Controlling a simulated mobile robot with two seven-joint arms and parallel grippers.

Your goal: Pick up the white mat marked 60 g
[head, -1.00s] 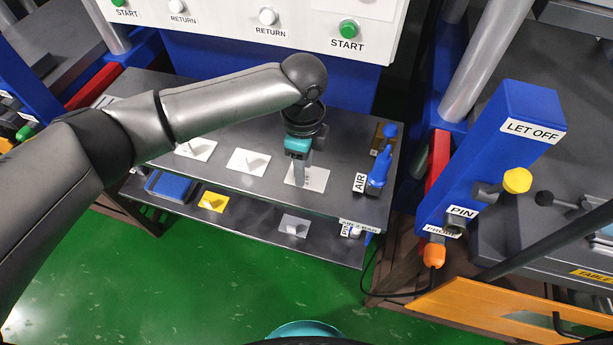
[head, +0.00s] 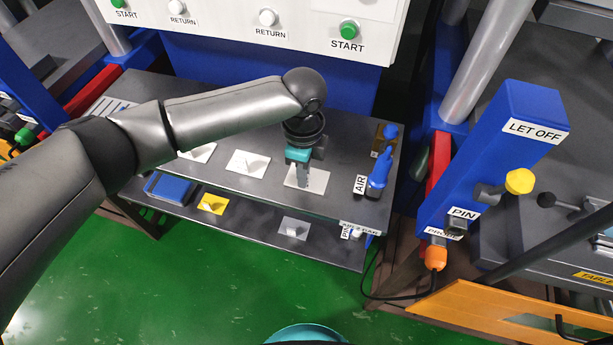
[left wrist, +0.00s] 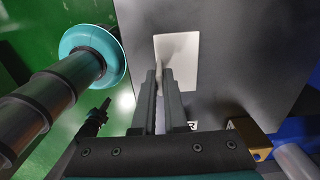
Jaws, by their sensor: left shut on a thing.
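A white mat (head: 318,180) lies on the dark upper shelf, the rightmost of several white mats there. Its marking cannot be read. My left gripper (head: 303,183) points down over it and hides part of it. In the left wrist view the same white mat (left wrist: 181,50) shows with a thin upright tab at its near left edge. The left gripper (left wrist: 161,76) is shut on this tab. The mat looks flat on the shelf; I cannot tell of any gap below it. My right gripper is not in view.
Other white mats (head: 248,164) lie to the left on the upper shelf (head: 225,182). A blue tool (head: 378,172) stands close on the right by the AIR label. The lower shelf holds a yellow mat (head: 212,203), a grey mat (head: 294,228) and a blue tray (head: 170,187).

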